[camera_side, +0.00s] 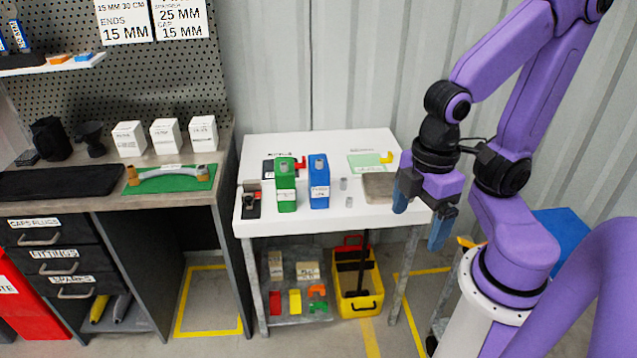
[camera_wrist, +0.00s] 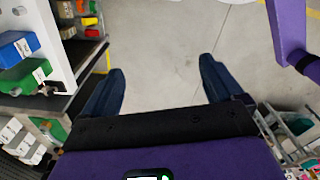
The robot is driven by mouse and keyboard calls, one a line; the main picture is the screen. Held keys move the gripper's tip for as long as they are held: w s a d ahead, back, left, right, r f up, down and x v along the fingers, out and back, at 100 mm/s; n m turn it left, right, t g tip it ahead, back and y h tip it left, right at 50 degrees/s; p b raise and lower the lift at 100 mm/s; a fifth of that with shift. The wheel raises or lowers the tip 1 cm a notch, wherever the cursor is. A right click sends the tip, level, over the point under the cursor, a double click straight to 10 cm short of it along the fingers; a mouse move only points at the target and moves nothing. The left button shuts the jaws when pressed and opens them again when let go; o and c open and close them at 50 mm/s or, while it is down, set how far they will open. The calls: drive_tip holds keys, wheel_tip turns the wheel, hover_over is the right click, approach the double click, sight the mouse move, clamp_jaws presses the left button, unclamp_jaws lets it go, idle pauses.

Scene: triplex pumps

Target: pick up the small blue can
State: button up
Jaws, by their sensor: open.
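The small blue can (camera_side: 319,183) stands upright on the white table, just right of a similar green can (camera_side: 286,186). In the wrist view the blue can (camera_wrist: 17,47) shows at the upper left edge, beside the green can (camera_wrist: 27,76). My gripper (camera_side: 420,216) is open and empty, to the right of the cans near the table's right front corner. In the wrist view my gripper (camera_wrist: 158,88) has its two dark blue fingers apart with only bare floor between them.
The white table (camera_side: 270,148) also holds a black and red device (camera_side: 251,200), small grey cylinders (camera_side: 344,184), a grey plate (camera_side: 379,188) and a green mat (camera_side: 366,163). A workbench (camera_side: 190,199) with white boxes stands at left. A yellow bin (camera_side: 357,290) is below the table.

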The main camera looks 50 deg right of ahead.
sight(322, 192)
drive_tip(key=w+d+f+n+t+h, duration=0.25)
drive_tip(key=w+f+h, duration=0.2)
drive_tip(key=w, duration=0.25)
drive_tip(key=w+d+f+n+t+h, duration=0.1)
drive_tip(key=w+d+f+h, duration=0.3)
drive_tip(key=w, duration=0.4)
drive_tip(key=w+d+f+n+t+h, duration=0.1)
drive_tip(key=w+d+f+n+h, duration=0.15)
drive_tip(key=w+h, duration=0.4)
drive_tip(key=w+d+f+n+t+y, duration=0.1)
drive_tip(key=w+d+f+n+t, duration=0.2)
drive_tip(key=f, duration=0.4)
drive_tip(key=w+d+f+n+t+y, duration=0.1)
drive_tip(key=w+f+n+t, duration=0.35)
drive_tip(key=f, duration=0.35)
drive_tip(key=shift+n+t, duration=0.3)
drive_tip(key=shift+n, duration=0.15)
drive_tip(key=x, duration=1)
drive_tip(key=shift+s+d+r, duration=0.1)
drive_tip(key=shift+s+r, duration=0.05)
drive_tip(key=shift+w+a+x, duration=0.1)
drive_tip(key=shift+x, duration=1.45)
drive_tip(key=shift+w+a+x, duration=0.1)
drive_tip(key=shift+x, duration=1.5)
drive_tip(key=shift+r, duration=0.15)
